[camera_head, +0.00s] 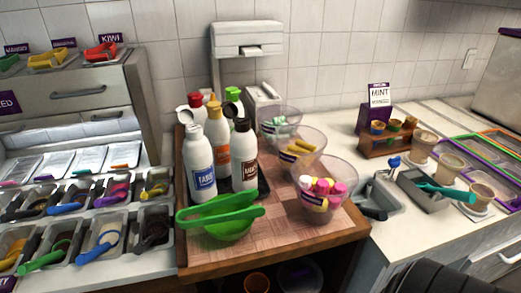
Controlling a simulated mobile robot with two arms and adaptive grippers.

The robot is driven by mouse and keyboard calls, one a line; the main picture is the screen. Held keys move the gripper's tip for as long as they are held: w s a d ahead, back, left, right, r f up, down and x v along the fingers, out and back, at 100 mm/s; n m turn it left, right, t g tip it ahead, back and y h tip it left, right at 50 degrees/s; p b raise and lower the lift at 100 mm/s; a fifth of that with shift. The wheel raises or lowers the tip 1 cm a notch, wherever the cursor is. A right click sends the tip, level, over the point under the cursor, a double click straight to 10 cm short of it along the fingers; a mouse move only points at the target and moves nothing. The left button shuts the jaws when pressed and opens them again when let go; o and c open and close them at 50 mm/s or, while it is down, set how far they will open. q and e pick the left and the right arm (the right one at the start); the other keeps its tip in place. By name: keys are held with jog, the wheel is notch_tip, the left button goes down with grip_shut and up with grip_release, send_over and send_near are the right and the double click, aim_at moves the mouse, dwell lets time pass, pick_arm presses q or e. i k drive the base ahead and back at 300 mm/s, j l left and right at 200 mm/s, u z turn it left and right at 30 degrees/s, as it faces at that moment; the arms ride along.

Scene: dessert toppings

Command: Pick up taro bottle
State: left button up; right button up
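A yellow-capped bottle with an orange label (216,137) stands behind. A red-capped bottle (196,108) and a green-capped bottle (234,103) are partly hidden behind these. Neither of my grippers is in view.
A green bowl with green tongs (220,215) sits in front of the bottles. Clear bowls of toppings, including pink and yellow pieces (322,192), stand to the right. Topping tubs with scoops (101,232) fill the left counter. The wooden stand's front right (300,235) is bare.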

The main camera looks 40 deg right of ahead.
aim_at(198, 158)
jog(key=z, duration=0.8)
